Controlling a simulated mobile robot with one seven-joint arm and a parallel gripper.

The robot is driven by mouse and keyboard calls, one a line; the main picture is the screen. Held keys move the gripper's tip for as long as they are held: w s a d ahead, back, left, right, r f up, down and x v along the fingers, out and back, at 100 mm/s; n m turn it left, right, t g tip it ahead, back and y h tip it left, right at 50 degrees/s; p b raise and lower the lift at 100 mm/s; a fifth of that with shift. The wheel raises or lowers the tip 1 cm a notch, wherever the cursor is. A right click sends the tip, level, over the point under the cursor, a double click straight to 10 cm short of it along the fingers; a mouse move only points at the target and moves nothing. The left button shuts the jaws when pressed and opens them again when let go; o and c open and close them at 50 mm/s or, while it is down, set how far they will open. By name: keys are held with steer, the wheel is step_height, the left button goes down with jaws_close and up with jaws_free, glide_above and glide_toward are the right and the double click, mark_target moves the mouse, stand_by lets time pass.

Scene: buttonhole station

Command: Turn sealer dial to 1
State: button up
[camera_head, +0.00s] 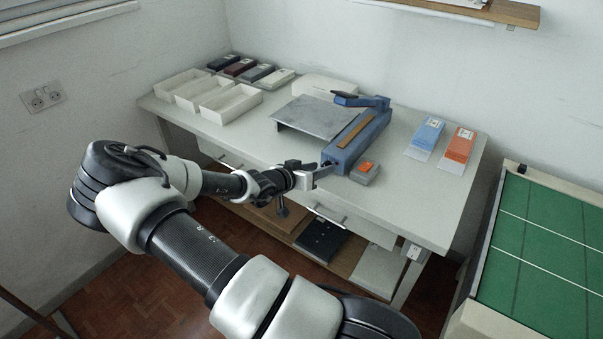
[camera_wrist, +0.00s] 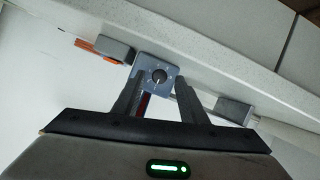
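The blue sealer (camera_head: 359,140) stands on the white table, its near end facing my gripper (camera_head: 318,173). In the wrist view, the sealer's end panel (camera_wrist: 148,63) shows a round dark dial (camera_wrist: 158,76) with a light pointer mark. The numbers around it are too small to read. My gripper is open in the wrist view (camera_wrist: 158,80). Its two dark fingertips appear on either side of the dial, with a gap at each side. I cannot tell whether they reach the dial in depth. In the head view the dial is hidden.
A grey block with an orange top (camera_head: 365,172) sits right beside the sealer's near end. A grey plate (camera_head: 312,117) lies left of the sealer. White trays (camera_head: 228,104) stand farther left. Blue and orange packs (camera_head: 459,147) lie at right. The table's front edge runs below my gripper.

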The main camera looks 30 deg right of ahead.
steer(key=p+v, duration=0.2)
steer(key=v, duration=1.4)
steer(key=shift+a+p, duration=0.25)
steer(key=shift+p, duration=0.1)
steer(key=w+a+r+n+t+y+p, duration=0.2)
steer(key=w+a+r+t+y+p, duration=0.3)
steer(key=a+r+y, duration=0.55)
steer(key=a+r+n+y, duration=0.3)
steer(key=a+r, duration=0.4)
steer(key=a, duration=0.1)
steer(key=s+a+r+n+g+y+p, duration=0.25)
steer(key=s+r+n+p, duration=0.2)
steer(key=s+r, duration=0.95)
steer(key=s+d+r+n+h, duration=0.1)
steer(key=s+d, duration=0.1)
steer(key=s, duration=0.3)
steer(key=s+d+r+n+h+p, duration=0.1)
steer(key=s+d+r+h, duration=0.1)
steer(key=s, duration=0.4)
steer(key=shift+s+d+r+g, duration=0.2)
steer(key=shift+d+g, duration=0.15)
steer(key=shift+d, duration=0.25)
